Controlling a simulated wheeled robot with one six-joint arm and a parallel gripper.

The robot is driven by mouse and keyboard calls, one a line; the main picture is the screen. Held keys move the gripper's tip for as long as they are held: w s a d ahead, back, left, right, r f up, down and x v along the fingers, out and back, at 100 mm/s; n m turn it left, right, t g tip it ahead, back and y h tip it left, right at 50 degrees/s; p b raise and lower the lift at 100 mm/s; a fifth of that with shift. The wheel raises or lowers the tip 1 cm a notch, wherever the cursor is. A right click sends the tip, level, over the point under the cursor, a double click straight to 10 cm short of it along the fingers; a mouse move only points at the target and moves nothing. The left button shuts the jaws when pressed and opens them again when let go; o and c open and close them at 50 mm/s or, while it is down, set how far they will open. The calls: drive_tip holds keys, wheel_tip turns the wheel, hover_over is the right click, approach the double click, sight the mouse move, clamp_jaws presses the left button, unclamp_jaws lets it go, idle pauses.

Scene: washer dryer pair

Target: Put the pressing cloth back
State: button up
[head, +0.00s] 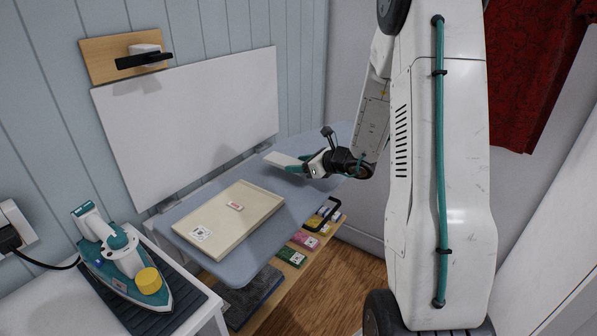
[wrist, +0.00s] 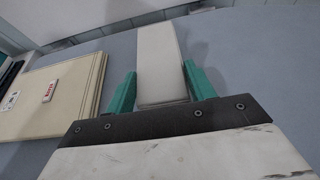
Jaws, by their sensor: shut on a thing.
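A long off-white flat strip, which looks like the folded pressing cloth (head: 283,160), is held in my gripper (head: 300,168) above the blue-grey ironing board (head: 222,267). In the wrist view the cloth (wrist: 160,45) stands out lengthwise between the teal fingers of my gripper (wrist: 160,85), which are shut on its two sides. A shallow beige tray (head: 262,208) lies on the board, left of and nearer than my gripper. It carries a printed label (head: 200,233) and a small red-and-white tag (head: 235,206). The tray also shows at the left of the wrist view (wrist: 75,85).
A teal-and-white iron (head: 125,265) stands on a dark ribbed mat (head: 180,318) at lower left. A white panel (head: 195,115) rises behind the board. A wooden shelf below holds several coloured packets (head: 292,256). A dark red cloth (head: 530,70) hangs at right. The board's far end looks clear.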

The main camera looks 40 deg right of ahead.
sight(301, 180)
drive_tip(key=f, duration=0.3)
drive_tip(key=shift+s+d, duration=0.25)
drive_tip(key=shift+w+a+f, duration=0.1)
drive_tip(key=shift+a+f, duration=0.05)
drive_tip(key=shift+a, duration=0.1)
drive_tip(key=shift+f, duration=0.1)
drive_tip(key=o, duration=1)
